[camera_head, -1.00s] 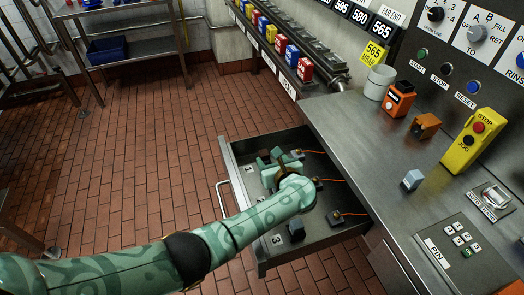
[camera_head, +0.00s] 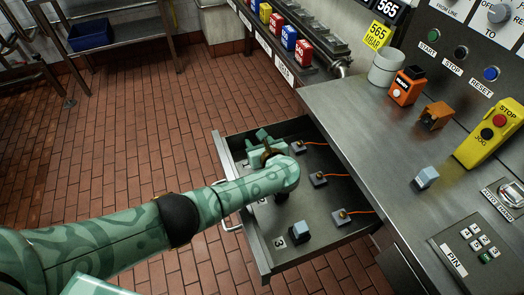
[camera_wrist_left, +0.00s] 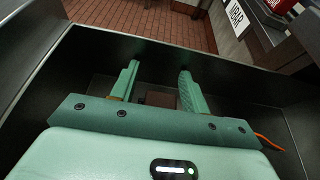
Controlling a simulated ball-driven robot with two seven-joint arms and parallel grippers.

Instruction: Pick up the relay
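The task names a relay, but I cannot tell for sure which block it is. One grey-blue block (camera_head: 300,231) sits in the open drawer (camera_head: 264,262) near the mark 3. A similar block (camera_head: 425,178) stands on the steel counter. My left gripper (camera_head: 262,142) is over the far left part of the drawer, its fingers apart. In the left wrist view, the open fingers (camera_wrist_left: 158,78) have a dark brown block (camera_wrist_left: 160,98) showing between them; I cannot see contact. The forearm and hand hide part of the drawer. My right gripper is not in view.
Small sockets (camera_head: 318,179) with orange wires lie along the drawer's right side. The counter (camera_head: 345,105) holds an orange device (camera_head: 406,86), a grey cup (camera_head: 386,68) and a yellow stop box (camera_head: 492,134). The tiled floor left of the drawer is clear.

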